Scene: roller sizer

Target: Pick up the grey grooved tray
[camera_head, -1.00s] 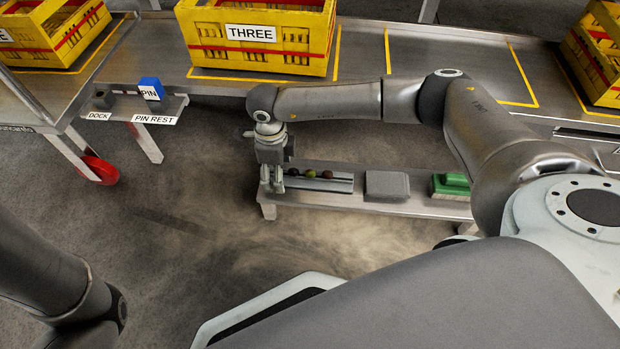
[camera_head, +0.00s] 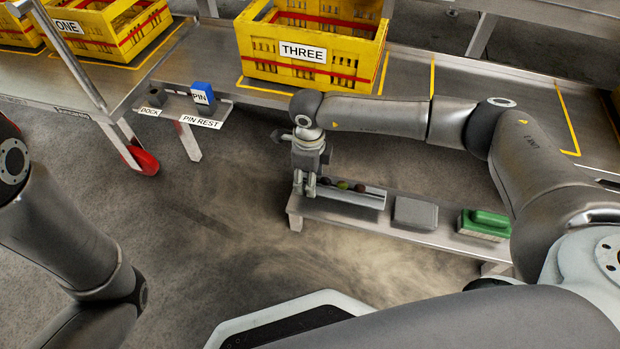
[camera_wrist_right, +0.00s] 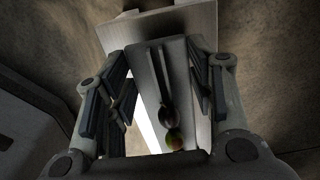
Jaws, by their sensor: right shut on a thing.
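The grey grooved tray (camera_head: 368,199) is at the left end of a low metal bench, with several small dark and green balls in it. My right gripper (camera_head: 304,186) is at the tray's left end, pointing down. In the right wrist view the tray (camera_wrist_right: 150,75) runs between the fingers of my right gripper (camera_wrist_right: 165,85), which is shut on it. A dark ball (camera_wrist_right: 168,116) and a greenish ball (camera_wrist_right: 174,140) lie in its groove. I cannot tell whether the tray is clear of the bench. My left gripper is out of view.
The low bench (camera_head: 345,219) also bears a grey box (camera_head: 415,213) and a green item (camera_head: 485,223). Behind stand yellow crate THREE (camera_head: 300,72) and crate ONE (camera_head: 110,30). A blue PIN block (camera_head: 203,92) sits on the pin rest at left. Floor in front is open.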

